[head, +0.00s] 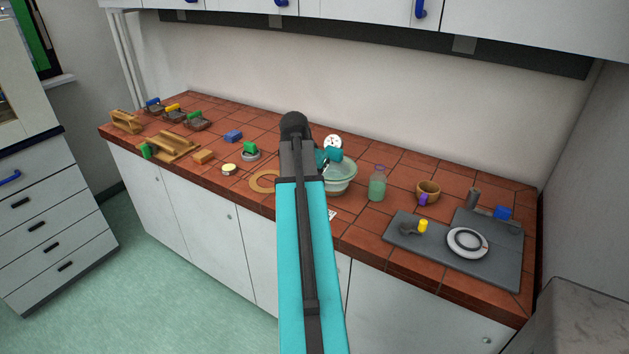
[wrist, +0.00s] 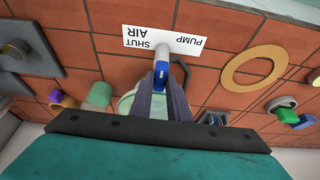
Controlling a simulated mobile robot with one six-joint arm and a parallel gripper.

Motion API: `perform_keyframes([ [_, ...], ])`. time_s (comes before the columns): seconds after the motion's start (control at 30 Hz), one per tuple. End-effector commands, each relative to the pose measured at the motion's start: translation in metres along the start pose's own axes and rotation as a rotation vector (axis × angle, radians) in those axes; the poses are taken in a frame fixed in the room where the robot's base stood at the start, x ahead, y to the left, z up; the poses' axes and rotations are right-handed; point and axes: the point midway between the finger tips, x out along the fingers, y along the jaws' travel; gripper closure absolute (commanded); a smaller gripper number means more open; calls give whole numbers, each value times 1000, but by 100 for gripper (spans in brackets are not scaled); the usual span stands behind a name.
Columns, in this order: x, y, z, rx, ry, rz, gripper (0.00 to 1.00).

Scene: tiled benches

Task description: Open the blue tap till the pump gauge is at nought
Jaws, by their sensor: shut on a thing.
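The blue tap (wrist: 161,72) shows in the wrist view between the tips of my gripper (wrist: 162,88). My gripper is shut on its handle. A white card (wrist: 165,40) beside it reads PUMP and AIR SHUT, upside down in this view. In the head view a small white round gauge (head: 333,142) stands behind my arm's end; its needle is too small to read. A pale green glass bowl (head: 341,180) stands in front of the gauge, and its rim shows partly behind my fingers in the wrist view (wrist: 127,103). My arm hides the tap in the head view.
A green bottle (head: 377,186) and a brown cup (head: 428,190) stand right of the bowl. Further right is a grey board (head: 495,268) with a white ring. A tan ring (head: 263,181) lies left of my arm. Wooden racks and small blocks fill the left end.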

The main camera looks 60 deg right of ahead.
Motion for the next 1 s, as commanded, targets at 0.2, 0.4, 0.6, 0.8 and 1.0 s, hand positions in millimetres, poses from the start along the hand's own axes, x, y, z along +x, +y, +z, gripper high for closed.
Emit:
perform_keyframes([
  [0.2, 0, 1, -1, 7, 2, 4, 100],
  [0.4, 0, 1, -1, 6, 2, 4, 77],
  [0.6, 0, 1, 0, 5, 1, 3, 77],
  [0.8, -1, 0, 0, 4, 0, 2, 77],
  [1.0, -11, 0, 0, 4, 1, 1, 77],
])
